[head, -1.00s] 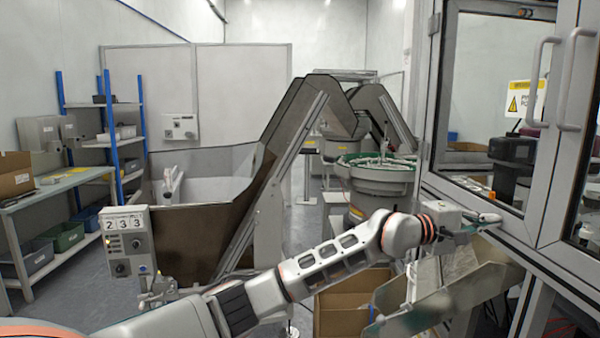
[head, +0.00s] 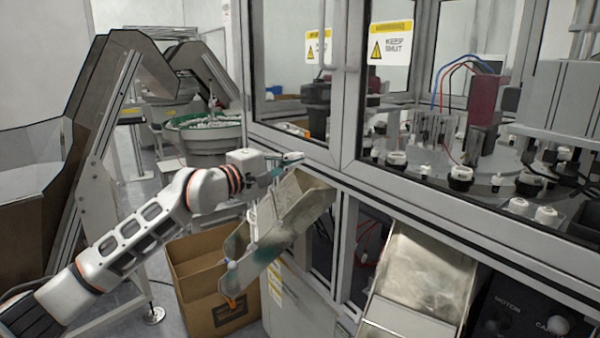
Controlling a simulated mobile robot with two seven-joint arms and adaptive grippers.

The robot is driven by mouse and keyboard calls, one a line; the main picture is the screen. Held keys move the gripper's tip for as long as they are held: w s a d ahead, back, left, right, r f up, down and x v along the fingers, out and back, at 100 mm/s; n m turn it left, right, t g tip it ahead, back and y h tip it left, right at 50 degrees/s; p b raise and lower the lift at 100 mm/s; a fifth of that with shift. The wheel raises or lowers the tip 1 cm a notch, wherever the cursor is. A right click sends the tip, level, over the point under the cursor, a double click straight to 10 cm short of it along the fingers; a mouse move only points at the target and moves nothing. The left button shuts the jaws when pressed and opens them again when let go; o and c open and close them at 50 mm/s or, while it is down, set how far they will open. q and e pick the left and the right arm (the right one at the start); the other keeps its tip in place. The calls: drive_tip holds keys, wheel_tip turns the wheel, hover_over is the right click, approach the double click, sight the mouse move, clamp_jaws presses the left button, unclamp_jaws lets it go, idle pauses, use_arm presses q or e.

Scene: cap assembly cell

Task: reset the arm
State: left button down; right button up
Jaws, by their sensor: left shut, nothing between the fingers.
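My left arm reaches in from the lower left. My left gripper (head: 290,158) is at its end, small in the picture, with its fingers together and nothing held. It is just above the top of a metal chute (head: 292,222) and close in front of the machine's window frame. I cannot tell whether it touches either. My right gripper does not show.
The cap machine's glass doors (head: 405,75) and frame stand at the right. A second chute (head: 418,285) slopes out below. An open cardboard box (head: 200,255) is on the floor under the first chute. A bowl feeder (head: 212,140) and an inclined conveyor (head: 100,140) stand behind.

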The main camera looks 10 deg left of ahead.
use_arm(q)
drive_tip(key=s+d+f+n+g+h, duration=0.35)
drive_tip(key=s+d+f+n, duration=0.45)
drive_tip(key=s+f, duration=0.45)
drive_tip(key=s+a+f+m+t+y, duration=0.25)
drive_tip(key=s+a+f+m, duration=0.25)
drive_tip(key=f+m, duration=0.5)
drive_tip(key=s+a+f+m+t+y, duration=0.1)
drive_tip(key=s+a+f+m+y, duration=0.3)
drive_tip(key=f+m, duration=0.65)
drive_tip(key=s+a+f+m+t+y, duration=0.25)
drive_tip(key=s+a+f+m, duration=0.35)
drive_tip(key=m, duration=0.8)
drive_tip(key=s+a+f+n+g+y, duration=0.3)
drive_tip(key=s+f+n+g, duration=0.3)
drive_tip(key=s+f+n, duration=0.6)
drive_tip(key=s+f, duration=0.3)
drive_tip(key=f, duration=0.2)
drive_tip(key=shift+a+f, duration=0.2)
drive_tip(key=shift+f, duration=0.05)
